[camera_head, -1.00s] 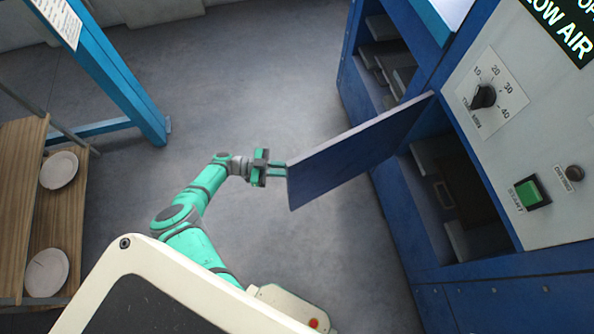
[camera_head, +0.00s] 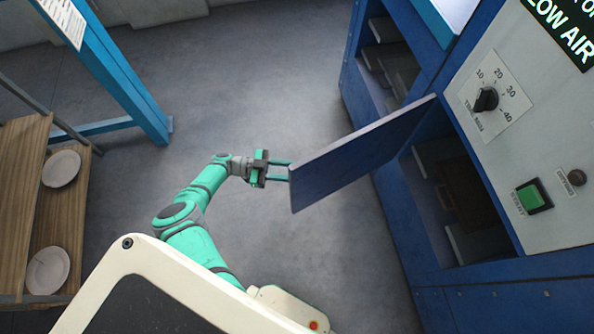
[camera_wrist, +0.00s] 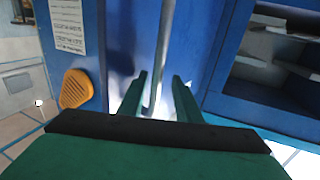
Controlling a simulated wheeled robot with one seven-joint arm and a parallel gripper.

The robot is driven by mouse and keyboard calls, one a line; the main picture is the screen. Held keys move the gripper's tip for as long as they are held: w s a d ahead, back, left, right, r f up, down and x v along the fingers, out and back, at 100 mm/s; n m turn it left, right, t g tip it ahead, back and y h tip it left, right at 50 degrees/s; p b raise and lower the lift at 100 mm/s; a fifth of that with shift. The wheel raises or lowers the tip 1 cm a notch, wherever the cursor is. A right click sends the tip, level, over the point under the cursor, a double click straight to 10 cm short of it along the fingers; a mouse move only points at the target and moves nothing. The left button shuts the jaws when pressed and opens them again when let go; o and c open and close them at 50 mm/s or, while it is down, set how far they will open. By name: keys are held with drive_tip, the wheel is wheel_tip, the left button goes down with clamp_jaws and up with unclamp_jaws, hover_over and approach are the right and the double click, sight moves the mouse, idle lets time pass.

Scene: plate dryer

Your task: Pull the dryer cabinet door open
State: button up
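The dryer cabinet door (camera_head: 355,158) is a flat blue panel, swung well out from the blue cabinet (camera_head: 405,225) in the head view. The opening behind it shows a dark interior. My gripper (camera_head: 290,171) is at the door's outer free end. In the wrist view a thin grey handle bar (camera_wrist: 165,45) runs down between the two green fingers of my gripper (camera_wrist: 160,88). The fingers are spread, with a gap visible on each side of the bar. The bar's lower end is partly hidden.
A control panel with a dial (camera_head: 486,99) and a green button (camera_head: 530,196) is on the cabinet's right. A wooden shelf (camera_head: 25,190) with white plates (camera_head: 47,270) stands at left, near a blue frame post (camera_head: 110,75). The grey floor (camera_head: 240,80) behind my arm is clear.

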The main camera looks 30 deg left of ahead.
drive_tip(key=v, duration=0.6)
drive_tip(key=shift+a, duration=0.25)
